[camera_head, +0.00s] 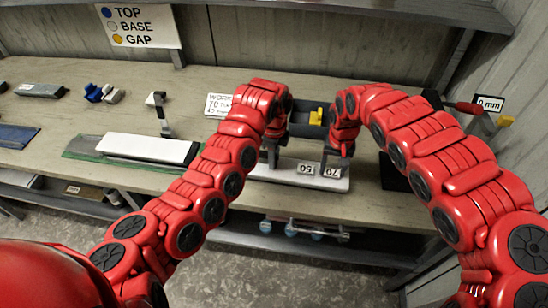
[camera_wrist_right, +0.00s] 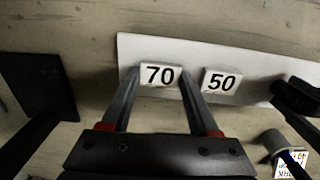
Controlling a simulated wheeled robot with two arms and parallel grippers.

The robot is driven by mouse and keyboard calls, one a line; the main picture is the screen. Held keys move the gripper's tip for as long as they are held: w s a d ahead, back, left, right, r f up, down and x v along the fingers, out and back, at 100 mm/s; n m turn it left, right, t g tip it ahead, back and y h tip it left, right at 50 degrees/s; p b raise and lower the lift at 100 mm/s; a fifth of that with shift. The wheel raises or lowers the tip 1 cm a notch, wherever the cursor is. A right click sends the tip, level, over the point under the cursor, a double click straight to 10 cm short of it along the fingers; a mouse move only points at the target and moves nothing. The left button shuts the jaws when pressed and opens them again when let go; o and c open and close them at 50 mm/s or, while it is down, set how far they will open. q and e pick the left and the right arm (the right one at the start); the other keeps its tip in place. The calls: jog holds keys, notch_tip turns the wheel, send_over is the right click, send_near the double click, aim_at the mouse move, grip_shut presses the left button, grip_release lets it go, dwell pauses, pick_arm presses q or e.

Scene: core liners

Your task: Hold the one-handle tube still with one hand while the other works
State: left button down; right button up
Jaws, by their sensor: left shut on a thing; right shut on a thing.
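A long white piece (camera_head: 270,172), which I take for the one-handle tube, lies on the bench and shows in the right wrist view (camera_wrist_right: 210,55). My left gripper (camera_head: 272,155) is shut at its left part; its hold is mostly hidden, and the gripper shows dark in the right wrist view (camera_wrist_right: 296,97).
Another long white piece (camera_head: 145,148) lies on a green mat (camera_head: 82,150) at left. A grey bin with a yellow item (camera_head: 316,117) stands behind my grippers. A dark pad (camera_head: 394,178) lies right. Small blue and white parts (camera_head: 95,93) lie at back left.

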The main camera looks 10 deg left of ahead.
grip_shut()
jog(key=shift+r, duration=0.1)
jog(key=shift+r, duration=3.6)
pick_arm(q)
jog(key=c, duration=0.6)
grip_release()
jog(key=shift+o, duration=0.2)
